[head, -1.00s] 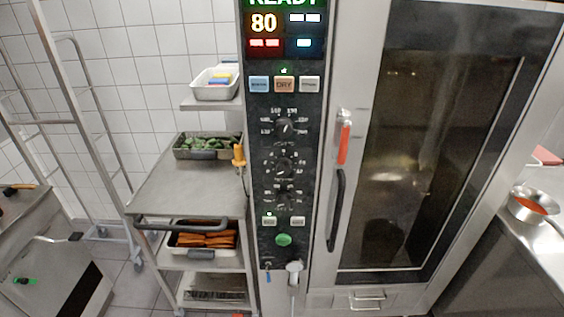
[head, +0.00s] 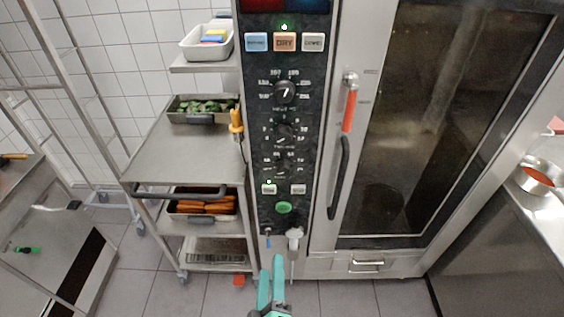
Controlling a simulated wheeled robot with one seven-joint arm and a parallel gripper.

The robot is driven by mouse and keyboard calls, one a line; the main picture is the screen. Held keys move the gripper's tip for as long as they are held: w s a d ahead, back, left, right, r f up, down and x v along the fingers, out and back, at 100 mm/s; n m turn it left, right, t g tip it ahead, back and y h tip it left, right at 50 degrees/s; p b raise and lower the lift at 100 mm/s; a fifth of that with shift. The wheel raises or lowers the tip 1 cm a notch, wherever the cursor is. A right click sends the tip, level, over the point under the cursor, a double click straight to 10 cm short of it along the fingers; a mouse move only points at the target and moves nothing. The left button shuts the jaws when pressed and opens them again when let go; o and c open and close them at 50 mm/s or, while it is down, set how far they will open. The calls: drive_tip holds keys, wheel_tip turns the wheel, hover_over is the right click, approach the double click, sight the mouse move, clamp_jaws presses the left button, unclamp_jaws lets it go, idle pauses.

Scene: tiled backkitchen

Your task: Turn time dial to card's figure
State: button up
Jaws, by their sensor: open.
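The oven's dark control panel (head: 262,115) carries three black dials in a column: a top dial (head: 284,92), a middle dial (head: 284,132) and a lower dial (head: 281,170). Their printed scales are too small to read surely, and I cannot tell for certain which one is the time dial. No card with a figure is clearly seen. My gripper (head: 272,268), with teal fingers, is at the bottom centre, below the panel and apart from the dials. It is open and empty.
The oven door (head: 400,130) with a red-tipped handle (head: 348,112) is right of the panel. A steel trolley (head: 180,160) with trays stands close on the left. An orange probe (head: 236,122) sits beside the panel. A counter with a pan (head: 538,176) is at right.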

drive_tip(key=w+r+n, duration=0.6)
drive_tip(key=w+r, duration=0.3)
drive_tip(key=n+t+h, duration=0.1)
drive_tip(key=n+h, duration=0.1)
drive_tip(key=n, duration=0.6)
approach(283, 139)
drive_tip(key=w, duration=0.6)
drive_tip(key=w+d, duration=0.1)
drive_tip(key=w, duration=0.2)
drive_tip(key=shift+f, duration=0.15)
drive_tip(key=shift+m, duration=0.3)
drive_tip(key=c, duration=1)
